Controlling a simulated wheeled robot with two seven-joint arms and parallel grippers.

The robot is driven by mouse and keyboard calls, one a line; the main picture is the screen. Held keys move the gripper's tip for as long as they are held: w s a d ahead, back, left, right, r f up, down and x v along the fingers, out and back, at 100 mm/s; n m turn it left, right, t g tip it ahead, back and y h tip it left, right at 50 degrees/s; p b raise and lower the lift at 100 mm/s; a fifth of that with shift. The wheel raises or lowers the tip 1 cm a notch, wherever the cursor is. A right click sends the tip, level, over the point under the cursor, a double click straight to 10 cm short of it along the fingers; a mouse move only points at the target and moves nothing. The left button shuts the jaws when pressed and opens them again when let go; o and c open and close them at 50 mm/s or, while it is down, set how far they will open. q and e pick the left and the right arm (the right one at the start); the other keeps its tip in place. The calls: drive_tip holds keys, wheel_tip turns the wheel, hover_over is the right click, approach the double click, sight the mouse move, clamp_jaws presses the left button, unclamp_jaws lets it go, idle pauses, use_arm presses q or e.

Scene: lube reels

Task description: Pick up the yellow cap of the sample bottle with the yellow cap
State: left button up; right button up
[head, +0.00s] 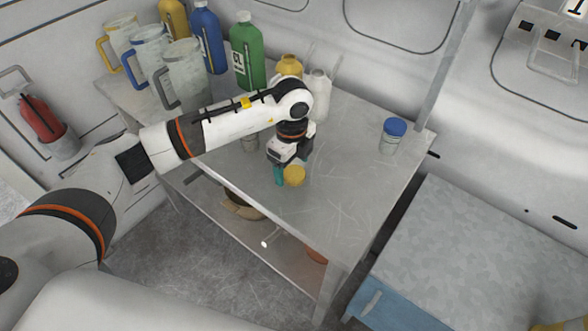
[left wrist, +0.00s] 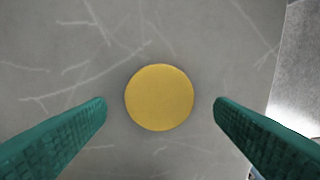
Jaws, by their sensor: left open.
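The yellow cap (head: 295,175) shows near the front edge of the grey table. In the left wrist view the yellow cap (left wrist: 160,97) is a round disc seen from straight above; any bottle body under it is hidden. My left gripper (head: 286,174) points down over it. Its teal fingers are open, one on each side of the cap, with a visible gap on both sides. The fingers do not touch the cap. My right gripper is in neither view.
A blue-capped sample bottle (head: 392,135) stands at the table's right. A white bottle (head: 319,96), a yellow-topped container (head: 289,66), a green bottle (head: 246,52), a blue bottle (head: 208,38) and jugs (head: 184,75) stand behind my arm. The right front of the table (head: 345,190) is clear.

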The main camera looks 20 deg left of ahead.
sight(293, 172)
use_arm(q)
drive_tip(key=shift+f, duration=0.6)
drive_tip(key=c, duration=1.1)
drive_tip(key=shift+o, duration=0.2)
wheel_tip(293, 172, up, 10)
drive_tip(key=b, duration=0.2)
